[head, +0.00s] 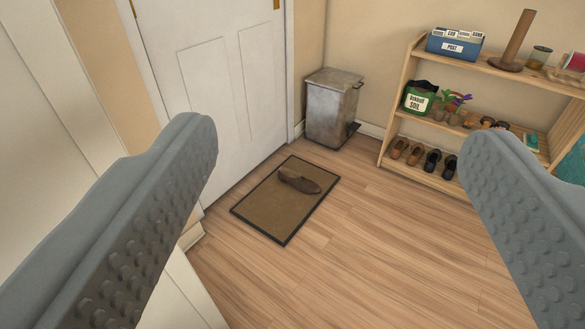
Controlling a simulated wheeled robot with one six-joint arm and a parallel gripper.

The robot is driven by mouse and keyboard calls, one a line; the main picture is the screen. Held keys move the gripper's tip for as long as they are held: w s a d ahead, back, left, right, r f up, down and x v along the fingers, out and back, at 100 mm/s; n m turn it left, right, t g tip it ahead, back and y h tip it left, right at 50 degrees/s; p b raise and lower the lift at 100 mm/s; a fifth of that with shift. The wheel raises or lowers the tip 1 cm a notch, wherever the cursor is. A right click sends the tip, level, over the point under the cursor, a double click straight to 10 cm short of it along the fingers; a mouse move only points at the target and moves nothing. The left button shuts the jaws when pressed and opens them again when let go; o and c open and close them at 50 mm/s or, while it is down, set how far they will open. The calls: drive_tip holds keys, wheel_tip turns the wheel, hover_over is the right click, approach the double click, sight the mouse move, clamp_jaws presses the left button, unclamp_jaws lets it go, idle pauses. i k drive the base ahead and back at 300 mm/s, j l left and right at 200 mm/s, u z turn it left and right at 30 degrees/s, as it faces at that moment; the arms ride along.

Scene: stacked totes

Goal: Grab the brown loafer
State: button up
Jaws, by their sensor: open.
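A single brown loafer (299,180) lies on the upper part of a brown doormat (262,212) with a dark border, on the wood floor in front of the white door. My gripper (340,150) is open and empty, its two grey studded fingers wide apart at the left and right of the view. The loafer shows between the fingers, well beyond them and lower down, touching neither. A pair of brown shoes (407,152) also stands on the bottom shelf of the wooden rack.
A metal pedal bin (333,108) stands in the corner behind the mat. The wooden shelf rack (400,95) at right holds dark shoes (440,163), a soil bag (419,97) and a blue file box (455,45). The white door (215,75) is shut. Floor right of the mat is clear.

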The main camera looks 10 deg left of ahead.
sight(286, 174)
drive_tip(key=i+j, duration=0.35)
drive_tip(key=i+l, duration=0.55)
drive_tip(key=l, duration=0.15)
drive_tip(key=i+l+u, duration=0.1)
drive_tip(key=i+l, duration=0.45)
drive_tip(key=i+j, duration=0.2)
drive_tip(key=i, duration=0.3)
drive_tip(key=i+j+u, duration=0.1)
drive_tip(key=i, duration=0.4)
drive_tip(key=i+j, duration=0.2)
drive_tip(key=j, duration=0.2)
